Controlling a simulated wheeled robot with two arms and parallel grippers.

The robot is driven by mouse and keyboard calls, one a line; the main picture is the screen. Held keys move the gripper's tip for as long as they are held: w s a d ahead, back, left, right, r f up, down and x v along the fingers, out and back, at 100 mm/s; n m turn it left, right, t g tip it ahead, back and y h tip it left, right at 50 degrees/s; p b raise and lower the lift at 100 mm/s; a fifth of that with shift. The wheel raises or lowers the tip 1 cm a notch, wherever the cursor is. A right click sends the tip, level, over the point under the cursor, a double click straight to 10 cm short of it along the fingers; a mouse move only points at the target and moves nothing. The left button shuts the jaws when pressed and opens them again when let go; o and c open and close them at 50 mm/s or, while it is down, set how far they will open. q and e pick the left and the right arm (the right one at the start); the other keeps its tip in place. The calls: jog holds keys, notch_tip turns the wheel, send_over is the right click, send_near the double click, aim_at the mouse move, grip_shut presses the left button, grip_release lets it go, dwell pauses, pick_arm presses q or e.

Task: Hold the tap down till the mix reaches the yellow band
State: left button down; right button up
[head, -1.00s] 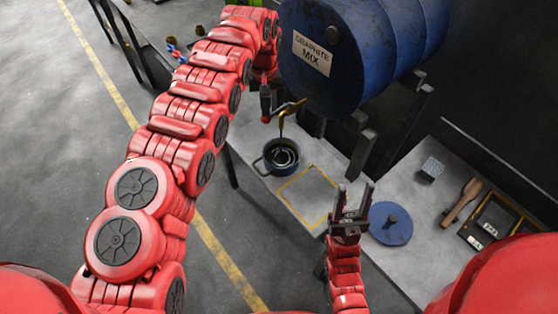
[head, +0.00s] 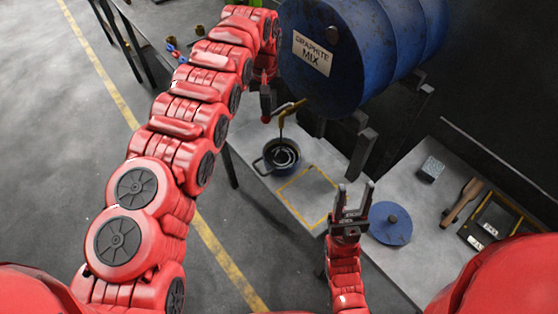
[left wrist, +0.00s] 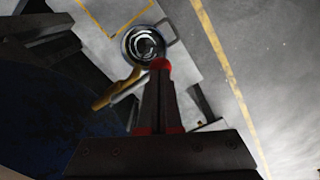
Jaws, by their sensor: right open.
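A blue drum labelled "GRAPHITE MIX" (head: 345,40) lies on its side on a stand. Its brass tap (head: 291,106) points out over a dark pot (head: 268,164) on the bench. A thin dark strand hangs from the spout toward the pot, which has pale rings inside; I cannot make out a yellow band in it. The pot also shows in the left wrist view (left wrist: 127,45). My left gripper (head: 266,108) is shut beside the tap, its tips at a small red knob (left wrist: 160,64) by the tap's lever. My right gripper (head: 354,195) is open and empty above the bench.
A yellow-outlined square (head: 308,193) on the bench beside the pot is empty. A blue disc with a knob (head: 391,224) lies right of my right gripper. A grey block (head: 431,169), a wooden-handled tool (head: 461,203) and a tray (head: 492,222) lie further right.

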pick_arm(q)
jog(key=shift+r, duration=0.5)
notch_tip(320, 180, up, 6)
jog(key=p, duration=0.1)
dwell(1.0)
